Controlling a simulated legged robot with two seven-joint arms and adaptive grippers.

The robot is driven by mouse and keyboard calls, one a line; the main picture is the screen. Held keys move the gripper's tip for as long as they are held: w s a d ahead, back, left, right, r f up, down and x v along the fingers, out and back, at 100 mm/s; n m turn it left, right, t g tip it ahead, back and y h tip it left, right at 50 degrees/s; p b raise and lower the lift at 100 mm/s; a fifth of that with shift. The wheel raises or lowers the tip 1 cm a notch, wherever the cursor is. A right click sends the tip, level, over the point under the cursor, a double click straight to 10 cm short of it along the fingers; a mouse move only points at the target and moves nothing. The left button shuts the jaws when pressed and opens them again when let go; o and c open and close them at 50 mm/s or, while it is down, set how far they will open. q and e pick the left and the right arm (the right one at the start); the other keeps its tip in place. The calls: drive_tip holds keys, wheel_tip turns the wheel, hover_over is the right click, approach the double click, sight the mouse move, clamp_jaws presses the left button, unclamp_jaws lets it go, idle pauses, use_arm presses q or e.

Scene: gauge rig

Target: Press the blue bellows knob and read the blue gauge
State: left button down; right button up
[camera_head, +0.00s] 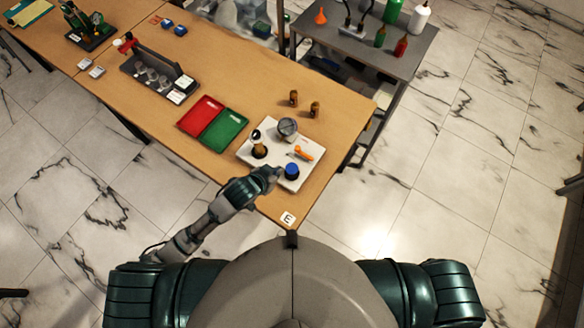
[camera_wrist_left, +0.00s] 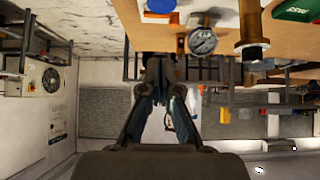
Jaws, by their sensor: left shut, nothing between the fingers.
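The blue bellows knob (camera_head: 292,169) sits at the near right of a white board (camera_head: 273,170) on the wooden table. It also shows at the top of the left wrist view (camera_wrist_left: 161,5). A round gauge (camera_head: 288,127) stands at the board's far side. Its white dial (camera_wrist_left: 203,41) faces the left wrist camera, but the needle is too small to read. My left gripper (camera_head: 273,175) is shut and empty, just left of the blue knob; I cannot tell whether it touches. My right gripper is not in view.
A brass post with a dark top (camera_head: 258,143) and an orange piece (camera_head: 302,153) share the board. Red (camera_head: 202,115) and green (camera_head: 222,130) trays lie to the left. Two small brown bottles (camera_head: 315,109) stand behind. The table's near edge is close to my arm.

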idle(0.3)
use_arm(q)
hover_over(294, 167)
drive_tip(key=s+a, duration=0.1)
drive_tip(key=s, duration=0.1)
drive_tip(key=f, duration=0.7)
drive_tip(key=shift+w+a+f, duration=0.15)
drive_tip(key=shift+a+f, duration=0.05)
drive_tip(key=shift+f, duration=0.1)
wheel_tip(294, 167, down, 2)
drive_tip(key=shift+f, duration=0.75)
